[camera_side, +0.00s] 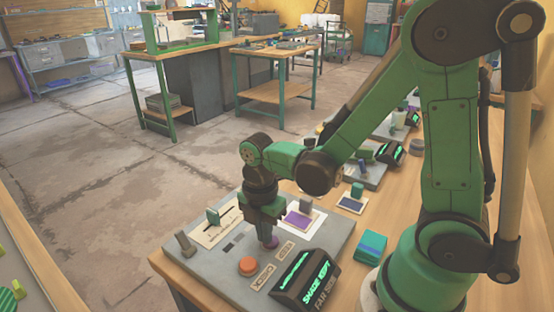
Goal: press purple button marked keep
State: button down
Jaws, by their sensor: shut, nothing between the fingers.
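The purple button (271,243) sits on a grey panel (202,275) on the wooden bench. My gripper (267,234) points down with its shut, empty fingers right over the button and seemingly on it. The fingers hide the button's top, so I cannot tell how far down it is. A small pale label (285,251) lies just right of the button; its lettering is too small to read surely. A dark display (305,281) at the panel's front right shows "SHADE KEPT" in green.
An orange button (248,266) stands left of the purple one, with its own label (263,276). A green-topped slider (212,216) and a grey lever (184,244) rise at the panel's left. A purple-faced card (299,219) lies behind. A teal block (370,246) is at right.

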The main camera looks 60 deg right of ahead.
notch_tip(320, 180, up, 14)
jog(key=shift+f, duration=0.2)
dwell(0.5)
dwell(0.6)
jog(key=f+m+t, duration=0.1)
jog(key=m+t, duration=0.1)
jog(key=m, duration=0.4)
jog(key=m+t, duration=0.3)
jog(key=m, duration=0.3)
jog(key=f+m+t, duration=0.1)
jog(key=m+t, duration=0.1)
jog(key=m, duration=0.4)
jog(key=shift+w+d+f+t, duration=0.15)
jog(key=shift+d+f+t, duration=0.15)
